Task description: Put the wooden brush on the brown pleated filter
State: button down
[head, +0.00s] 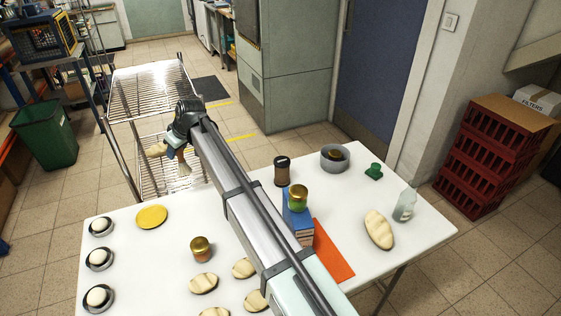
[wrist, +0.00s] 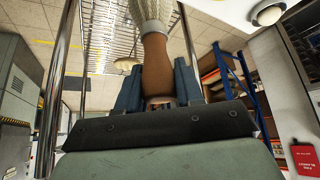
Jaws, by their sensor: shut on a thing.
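My gripper (head: 177,145) is at the far end of my outstretched arm, beyond the table's far edge and in front of the wire rack. It is shut on the wooden brush (wrist: 155,64). In the wrist view the brown handle stands between the two blue-grey fingers, with the pale bristles (wrist: 150,10) pointing away from them. In the head view the brush (head: 184,166) hangs below the fingers. A tan object (head: 157,149) rests on the rack's lower shelf, just left of the gripper; it also shows in the wrist view (wrist: 125,63). I cannot make out pleats on it.
The wire rack (head: 150,80) has an upper shelf above the tan object, and posts beside it. The white table (head: 130,245) holds dough pieces, jars, a blue box (head: 297,220), a grey bowl (head: 334,165) and a glass bottle (head: 405,205). A green bin (head: 45,135) stands left.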

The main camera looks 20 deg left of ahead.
jog(key=w+d+r+m+t, duration=0.15)
jog(key=w+d+r, duration=0.25)
jog(key=w+d, duration=0.95)
jog(key=w+d+r+m, duration=0.2)
jog(key=w+d+r, duration=0.3)
jog(key=w+d, duration=0.85)
jog(key=s+d+n+g, duration=0.2)
jog(key=s+n+g, duration=0.1)
jog(key=s+n, duration=0.35)
notch_tip(320, 180, down, 10)
jog(key=m, duration=0.1)
jog(key=shift+s+a+f, duration=0.15)
jog(key=shift+s+a, duration=0.1)
jog(key=shift+s, duration=0.1)
jog(key=shift+f, duration=0.1)
jog(key=c, duration=0.7)
grip_release()
